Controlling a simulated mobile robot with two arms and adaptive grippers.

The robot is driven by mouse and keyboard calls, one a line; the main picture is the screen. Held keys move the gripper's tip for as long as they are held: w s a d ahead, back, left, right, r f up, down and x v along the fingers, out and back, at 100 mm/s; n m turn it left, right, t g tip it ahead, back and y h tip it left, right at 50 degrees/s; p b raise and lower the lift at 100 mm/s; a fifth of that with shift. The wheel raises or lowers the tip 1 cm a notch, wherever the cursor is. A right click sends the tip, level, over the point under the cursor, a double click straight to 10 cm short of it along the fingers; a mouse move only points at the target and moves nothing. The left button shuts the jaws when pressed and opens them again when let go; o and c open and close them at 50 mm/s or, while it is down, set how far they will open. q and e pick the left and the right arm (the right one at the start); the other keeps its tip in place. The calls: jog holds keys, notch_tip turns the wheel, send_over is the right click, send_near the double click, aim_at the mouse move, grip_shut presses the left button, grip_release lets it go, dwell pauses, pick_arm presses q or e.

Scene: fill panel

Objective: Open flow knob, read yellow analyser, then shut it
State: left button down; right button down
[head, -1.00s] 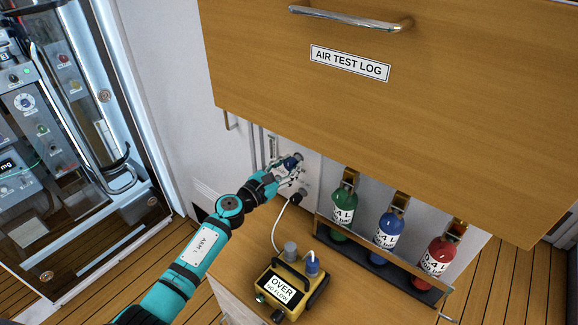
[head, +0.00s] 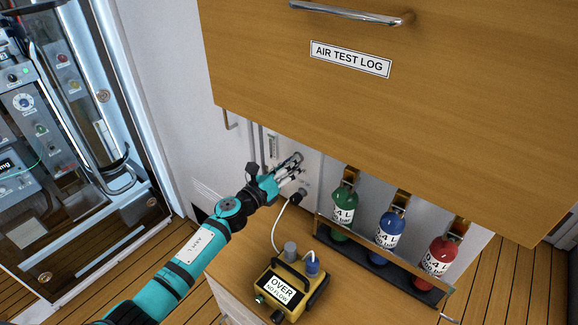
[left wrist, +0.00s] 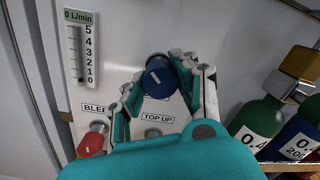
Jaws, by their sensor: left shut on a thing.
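My left gripper (head: 291,168) is at the white wall panel (head: 307,167), its fingers shut on the blue knob (left wrist: 158,79) on both sides. The knob has a short white mark on its face. Upper left of it in the left wrist view is the flow gauge (left wrist: 80,46), headed "0 L/min", with a scale from 5 down to 0. The yellow analyser (head: 291,289) stands on the wooden counter, and its screen reads "OVER" and "NO FLOW". A white hose (head: 277,228) runs from the analyser up to a fitting on the panel. My right gripper is not in view.
A red knob (left wrist: 92,141) is lower left of the blue one, near "BLEED" and "TOP UP" labels. Green (head: 343,210), blue (head: 388,232) and red (head: 438,260) bottles stand in a rack. A wooden cabinet (head: 390,110) marked "AIR TEST LOG" overhangs the counter.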

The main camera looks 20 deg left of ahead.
pick_arm(q)
jog(key=n, duration=0.7)
jog(key=shift+d, duration=0.1)
jog(key=shift+n, duration=0.3)
dwell(0.3)
jog(key=c, duration=1)
grip_release()
jog(key=shift+r, duration=0.1)
jog(key=shift+o, duration=0.2)
jog(key=shift+s, duration=0.1)
jog(key=v, duration=1.2)
jog(key=shift+d, duration=0.15)
